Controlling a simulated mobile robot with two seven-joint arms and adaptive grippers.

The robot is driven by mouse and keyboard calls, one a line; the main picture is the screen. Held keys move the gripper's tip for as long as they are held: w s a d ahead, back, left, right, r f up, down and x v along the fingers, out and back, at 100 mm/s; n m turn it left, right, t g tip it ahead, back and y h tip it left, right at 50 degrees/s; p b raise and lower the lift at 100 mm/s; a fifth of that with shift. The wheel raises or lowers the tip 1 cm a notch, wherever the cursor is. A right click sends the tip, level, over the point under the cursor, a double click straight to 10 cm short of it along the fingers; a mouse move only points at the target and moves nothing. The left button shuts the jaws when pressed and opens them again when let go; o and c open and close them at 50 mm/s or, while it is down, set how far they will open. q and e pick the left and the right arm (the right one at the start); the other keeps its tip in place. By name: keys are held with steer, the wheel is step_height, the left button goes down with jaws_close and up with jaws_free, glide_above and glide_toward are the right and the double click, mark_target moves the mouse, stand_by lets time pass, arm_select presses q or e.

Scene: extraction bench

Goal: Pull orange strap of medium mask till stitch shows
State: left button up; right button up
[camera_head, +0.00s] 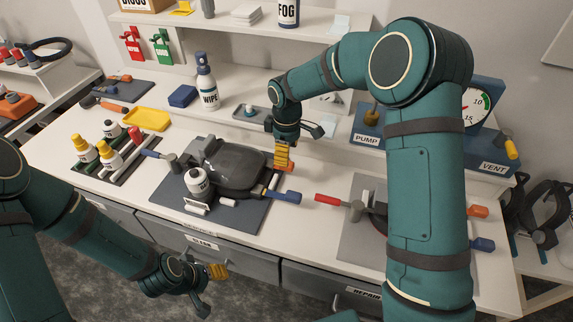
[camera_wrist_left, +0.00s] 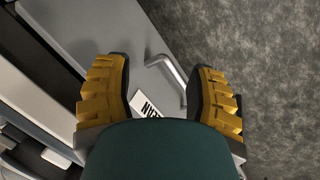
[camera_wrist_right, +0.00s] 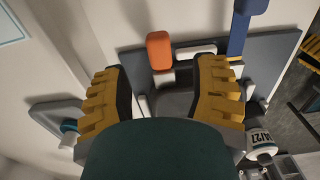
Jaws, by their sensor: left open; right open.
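A dark mask (camera_head: 238,163) lies on a grey mat (camera_head: 238,218) in the middle of the bench; I cannot read its size. Its orange strap tab (camera_wrist_right: 158,50) shows between and beyond my right fingertips in the right wrist view; in the head view the tab (camera_head: 289,167) is partly hidden by that gripper. Its blue tab (camera_head: 287,197) points right, near the mat's front right. My right gripper (camera_head: 283,156) is open and empty above the mask's right edge. My left gripper (camera_head: 217,271) is open and empty in front of the drawers, below bench height. No stitch is visible.
A white canister (camera_head: 198,182) stands on the mat. A second mat (camera_head: 357,238), with a red-handled tool (camera_head: 328,200) and more tabs, is partly hidden by my right arm. The pump box (camera_head: 369,139) stands behind. A bottle tray (camera_head: 92,165) and yellow tray (camera_head: 147,119) are left.

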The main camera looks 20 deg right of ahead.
steer(key=shift+f, duration=2.75)
steer(key=shift+c, duration=0.2)
jaws_close()
